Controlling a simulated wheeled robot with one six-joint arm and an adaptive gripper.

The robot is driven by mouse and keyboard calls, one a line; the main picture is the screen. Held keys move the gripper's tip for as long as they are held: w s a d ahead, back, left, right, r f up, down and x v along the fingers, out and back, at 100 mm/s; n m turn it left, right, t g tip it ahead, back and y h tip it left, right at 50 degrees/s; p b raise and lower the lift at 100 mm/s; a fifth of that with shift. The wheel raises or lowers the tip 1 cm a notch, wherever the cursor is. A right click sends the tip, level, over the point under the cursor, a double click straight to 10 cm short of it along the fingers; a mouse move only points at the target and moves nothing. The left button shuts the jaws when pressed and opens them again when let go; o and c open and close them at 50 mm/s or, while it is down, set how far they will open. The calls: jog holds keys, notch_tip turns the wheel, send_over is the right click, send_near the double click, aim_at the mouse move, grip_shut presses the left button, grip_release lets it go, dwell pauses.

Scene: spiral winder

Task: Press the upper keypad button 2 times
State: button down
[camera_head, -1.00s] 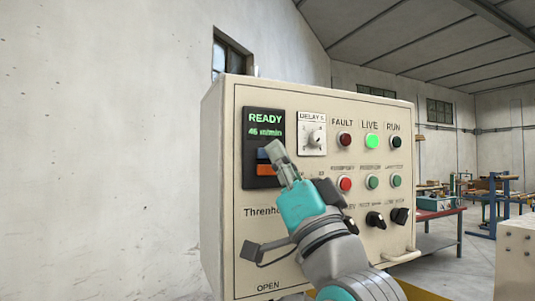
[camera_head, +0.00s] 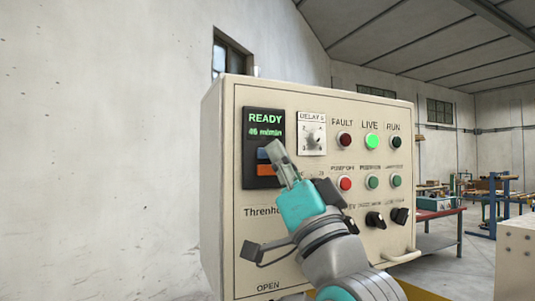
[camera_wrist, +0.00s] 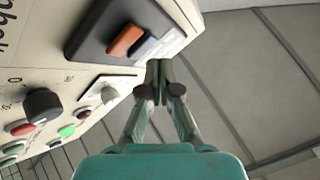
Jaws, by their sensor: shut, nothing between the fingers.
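The black keypad panel (camera_head: 250,147) is on the upper left of the cabinet front. Its display (camera_head: 265,124) reads READY and 46 m/min in green. The upper keypad button is blue (camera_head: 262,154), and an orange button (camera_head: 265,170) sits just below it. My gripper (camera_head: 275,147) is shut and empty, its tips at the right side of the blue button in the head view. The wrist view shows the shut fingertips (camera_wrist: 158,64) beside the blue button (camera_wrist: 145,45). I cannot tell whether they touch it. The orange button (camera_wrist: 125,40) lies beyond the blue one there.
A delay dial (camera_head: 312,139) is just right of the panel. Lamps such as the lit green LIVE lamp (camera_head: 371,141), coloured buttons and black knobs (camera_head: 375,220) fill the cabinet's right side. A bracket (camera_head: 262,250) juts out at lower left. Open space lies left of the cabinet.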

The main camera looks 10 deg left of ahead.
jog(key=shift+w+a, duration=0.1)
jog(key=shift+w, duration=0.05)
jog(key=shift+w+a, duration=0.15)
jog(key=shift+w, duration=0.05)
jog(key=shift+w+a, duration=0.25)
jog(key=shift+w, duration=0.1)
dwell(0.9)
jog(key=shift+s+d, duration=0.1)
jog(key=shift+s, duration=0.05)
jog(key=shift+s+d, duration=0.4)
jog(key=shift+s, duration=0.15)
dwell(0.4)
jog(key=shift+s+d, duration=0.7)
jog(key=shift+s, duration=0.35)
jog(key=shift+s+d, duration=0.7)
jog(key=shift+s, duration=0.35)
